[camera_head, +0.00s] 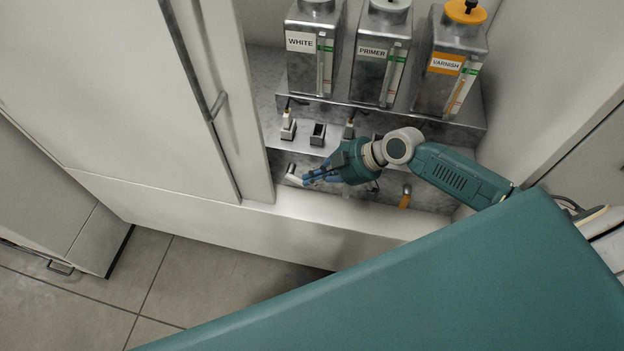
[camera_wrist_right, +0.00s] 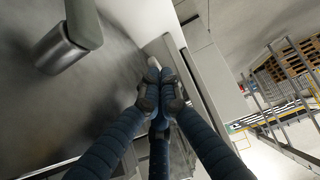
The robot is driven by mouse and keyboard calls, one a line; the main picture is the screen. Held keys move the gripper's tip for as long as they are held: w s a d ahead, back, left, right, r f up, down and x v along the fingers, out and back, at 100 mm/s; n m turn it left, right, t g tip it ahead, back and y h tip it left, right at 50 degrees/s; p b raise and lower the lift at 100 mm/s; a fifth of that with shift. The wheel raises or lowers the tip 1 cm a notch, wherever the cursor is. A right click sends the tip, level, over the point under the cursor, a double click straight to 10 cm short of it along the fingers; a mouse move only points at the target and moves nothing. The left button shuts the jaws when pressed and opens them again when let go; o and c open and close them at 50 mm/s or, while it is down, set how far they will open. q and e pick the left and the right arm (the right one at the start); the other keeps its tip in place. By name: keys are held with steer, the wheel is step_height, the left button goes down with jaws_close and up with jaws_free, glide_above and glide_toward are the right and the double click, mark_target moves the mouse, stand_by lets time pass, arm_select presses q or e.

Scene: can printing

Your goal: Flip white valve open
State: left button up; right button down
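The white valve (camera_head: 294,178) shows as a short white handle on a metal stub, low on the grey panel below the container labelled WHITE (camera_head: 313,42). The handle slants down to the right. My right gripper (camera_head: 306,181) is at the handle's right end, its fingers pointing left. In the right wrist view the fingertips (camera_wrist_right: 159,88) are drawn together, with a small pale piece (camera_wrist_right: 154,63) just beyond them. I cannot tell whether they touch the valve. My left gripper is not in view.
Containers labelled PRIMER (camera_head: 378,55) and VARNISH (camera_head: 449,65) stand beside the white one. An orange valve handle (camera_head: 405,200) is to the right. A grey-green handle (camera_wrist_right: 83,22) is near the fingers in the wrist view. A cabinet door (camera_head: 215,95) borders the left.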

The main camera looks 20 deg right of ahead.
step_height(320, 180, up, 9)
stand_by(0.3)
steer(key=shift+f, duration=0.1)
